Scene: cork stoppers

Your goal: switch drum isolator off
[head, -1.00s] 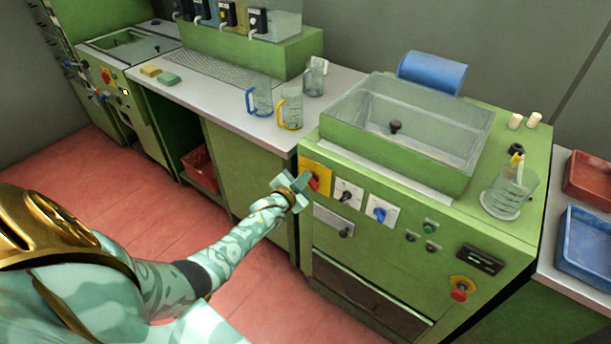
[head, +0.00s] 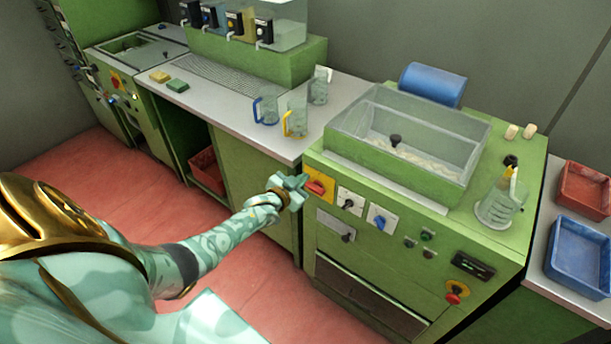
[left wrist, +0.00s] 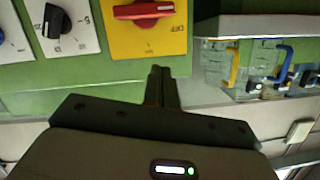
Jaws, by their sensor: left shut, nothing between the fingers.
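The drum isolator is a red rotary handle (head: 316,187) on a yellow plate (head: 325,177) at the upper left of the green machine's front. In the left wrist view, the red handle (left wrist: 143,10) lies level across the yellow plate (left wrist: 148,42), which is cut off at the top; an upside-down OFF label shows near one end of the handle. My left gripper (head: 303,181) is shut and empty, just left of the handle in the head view. In the wrist view its fingertips (left wrist: 161,70) are together, below the handle and apart from it. My right gripper is not in view.
A black switch (head: 349,203) and a blue switch (head: 380,221) sit right of the isolator. A red emergency button (head: 453,297) is lower right. A clear-walled tank (head: 412,135) with pale contents tops the machine. Jugs (head: 295,122) stand on the left counter.

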